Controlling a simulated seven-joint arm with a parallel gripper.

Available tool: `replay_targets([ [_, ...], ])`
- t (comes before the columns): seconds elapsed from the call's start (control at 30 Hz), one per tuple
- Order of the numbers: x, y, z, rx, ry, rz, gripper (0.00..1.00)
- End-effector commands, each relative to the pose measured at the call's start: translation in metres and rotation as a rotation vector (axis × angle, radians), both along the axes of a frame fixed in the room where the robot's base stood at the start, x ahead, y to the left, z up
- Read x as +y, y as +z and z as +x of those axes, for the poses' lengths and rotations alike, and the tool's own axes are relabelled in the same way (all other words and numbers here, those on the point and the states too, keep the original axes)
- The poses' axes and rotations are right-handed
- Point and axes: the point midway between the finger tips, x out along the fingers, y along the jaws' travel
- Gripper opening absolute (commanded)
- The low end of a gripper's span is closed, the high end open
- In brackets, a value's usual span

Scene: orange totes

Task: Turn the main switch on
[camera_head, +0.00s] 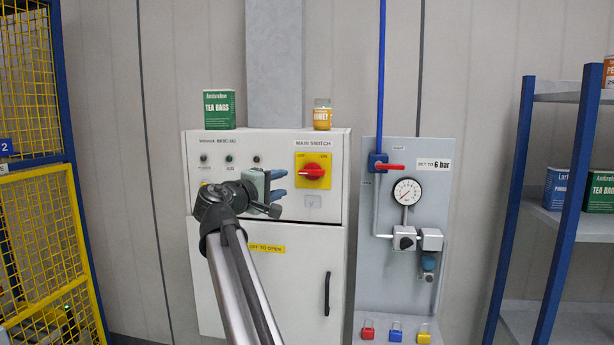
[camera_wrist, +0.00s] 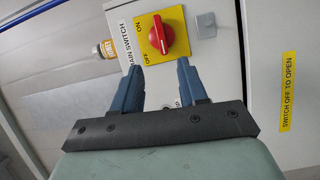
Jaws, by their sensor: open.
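The main switch is a red rotary knob (camera_head: 314,171) on a yellow plate (camera_head: 314,160), set on the upper right of the white cabinet's front panel under a "MAIN SWITCH" label. My gripper (camera_head: 279,184) is left of and a little below the knob in the head view. Its two blue fingers (camera_wrist: 158,80) are apart with nothing between them. The knob appears untouched, with a gap before the fingertips.
A green tea box (camera_head: 219,109) and a honey jar (camera_head: 322,115) stand on the cabinet (camera_head: 205,270). To the right is a grey panel (camera_head: 400,290) with a red-handled valve (camera_head: 388,167) and a gauge (camera_head: 407,192). A blue shelf (camera_head: 509,190) stands far right, yellow fencing (camera_head: 40,220) left.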

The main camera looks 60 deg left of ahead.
Motion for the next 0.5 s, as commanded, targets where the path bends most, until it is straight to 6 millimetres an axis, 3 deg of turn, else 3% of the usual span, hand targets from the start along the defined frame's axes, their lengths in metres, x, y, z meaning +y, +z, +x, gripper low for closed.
replay_targets([
  [0.27,0.004,0.000,0.005,-0.029,0.008,-0.067,0.43],
  [0.5,0.018,0.000,0.037,-0.027,0.007,-0.067,0.43],
])
